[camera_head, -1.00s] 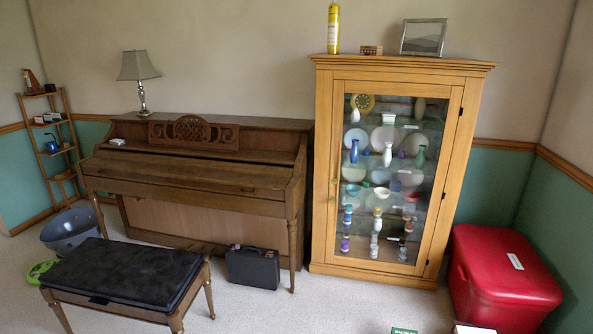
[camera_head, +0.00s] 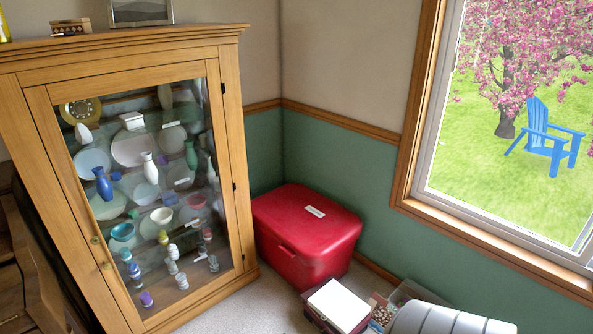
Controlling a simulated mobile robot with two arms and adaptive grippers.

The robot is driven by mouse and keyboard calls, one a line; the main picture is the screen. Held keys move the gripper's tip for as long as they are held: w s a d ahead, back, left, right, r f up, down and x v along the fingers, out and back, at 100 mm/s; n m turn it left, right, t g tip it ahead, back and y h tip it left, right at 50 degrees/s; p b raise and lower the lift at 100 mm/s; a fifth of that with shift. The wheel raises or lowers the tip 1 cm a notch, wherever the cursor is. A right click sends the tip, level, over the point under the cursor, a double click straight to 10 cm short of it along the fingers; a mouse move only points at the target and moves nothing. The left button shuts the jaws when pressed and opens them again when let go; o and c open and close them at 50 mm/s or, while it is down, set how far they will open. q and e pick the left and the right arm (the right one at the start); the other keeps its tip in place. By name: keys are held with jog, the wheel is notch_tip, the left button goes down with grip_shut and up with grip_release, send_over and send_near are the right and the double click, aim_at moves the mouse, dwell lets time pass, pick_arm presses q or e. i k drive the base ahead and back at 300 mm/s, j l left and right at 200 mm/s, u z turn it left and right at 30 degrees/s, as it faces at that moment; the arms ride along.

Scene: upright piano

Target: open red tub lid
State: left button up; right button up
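The red tub (camera_head: 293,255) stands on the carpet in the corner, right of the glass-fronted cabinet and against the green wall. Its red lid (camera_head: 308,209) is shut and has a small white label on top. A small handle-like tab shows on the front edge under the lid. Neither of my grippers shows in the head view.
The wooden display cabinet (camera_head: 238,160) stands close to the tub's left side. A box with a white top (camera_head: 340,304), a box of small items (camera_head: 381,312) and a grey ribbed object (camera_head: 440,318) lie in front and right. A window (camera_head: 408,190) is at right. Bare carpet (camera_head: 240,308) lies before the tub.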

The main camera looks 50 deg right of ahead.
aim_at(309, 225)
jog(key=i+z, duration=0.25)
jog(key=z, duration=0.2)
jog(key=i+j+z, duration=0.15)
jog(key=z, duration=0.3)
jog(key=i+j+z, duration=0.25)
jog(key=z, duration=0.25)
jog(key=i+j+z, duration=0.25)
jog(key=z, duration=0.2)
